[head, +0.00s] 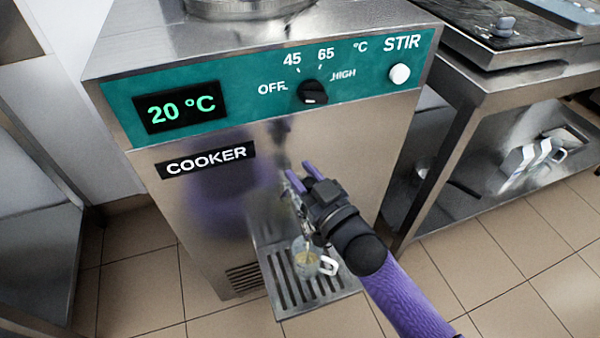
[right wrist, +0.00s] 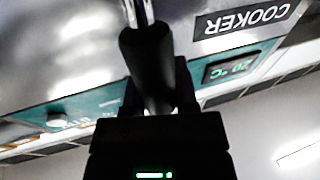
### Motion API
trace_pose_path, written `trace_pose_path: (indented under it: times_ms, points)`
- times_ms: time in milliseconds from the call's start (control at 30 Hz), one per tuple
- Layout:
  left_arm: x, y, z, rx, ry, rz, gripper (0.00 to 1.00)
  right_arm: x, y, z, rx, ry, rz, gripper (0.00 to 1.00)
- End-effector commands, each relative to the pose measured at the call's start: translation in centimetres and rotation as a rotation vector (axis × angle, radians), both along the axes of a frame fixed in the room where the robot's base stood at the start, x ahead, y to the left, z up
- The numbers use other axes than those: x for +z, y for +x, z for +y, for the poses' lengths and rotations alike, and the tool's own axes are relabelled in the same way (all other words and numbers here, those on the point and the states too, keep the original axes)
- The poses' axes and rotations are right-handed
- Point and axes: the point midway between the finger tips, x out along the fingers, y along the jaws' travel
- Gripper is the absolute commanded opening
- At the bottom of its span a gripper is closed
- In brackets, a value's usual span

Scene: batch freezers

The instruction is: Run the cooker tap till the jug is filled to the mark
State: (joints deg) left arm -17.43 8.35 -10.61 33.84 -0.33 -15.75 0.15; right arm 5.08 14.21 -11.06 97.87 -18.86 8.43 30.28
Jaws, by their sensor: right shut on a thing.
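The steel cooker (head: 330,150) stands in front of me, with its display reading 20 °C. My right gripper (head: 304,177) is at the tap on its front panel and covers most of the tap in the head view. In the right wrist view the tap's black handle (right wrist: 148,62) stands between the fingers, and the gripper is shut on it. A small clear jug (head: 307,262) with a white handle stands upright on the drip tray below the tap. Some pale yellowish liquid shows in it. I cannot make out its mark or level clearly. My left gripper is out of view.
The slotted drip tray (head: 335,291) juts out from the cooker's front. The black dial (head: 313,92) points near OFF to HIGH, exact setting unclear, beside a white STIR button (head: 400,74). A steel bench (head: 480,215) with cartons on its lower shelf stands at right.

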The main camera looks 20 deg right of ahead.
Motion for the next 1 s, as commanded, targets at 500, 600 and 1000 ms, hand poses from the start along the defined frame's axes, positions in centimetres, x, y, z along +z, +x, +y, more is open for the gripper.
trace_pose_path:
  times_ms: [500, 600, 1000]
  points:
    - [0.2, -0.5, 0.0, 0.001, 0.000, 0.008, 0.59, 0.0, 0.0, 0.0, 0.000, -0.002, 0.004, 0.72]
    - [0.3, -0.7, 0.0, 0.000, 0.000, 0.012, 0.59, 0.0, 0.0, 0.0, 0.000, -0.002, 0.004, 0.72]
    - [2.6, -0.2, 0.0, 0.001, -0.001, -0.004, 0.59, -0.7, -6.5, -2.0, -0.001, -0.003, 0.008, 0.72]
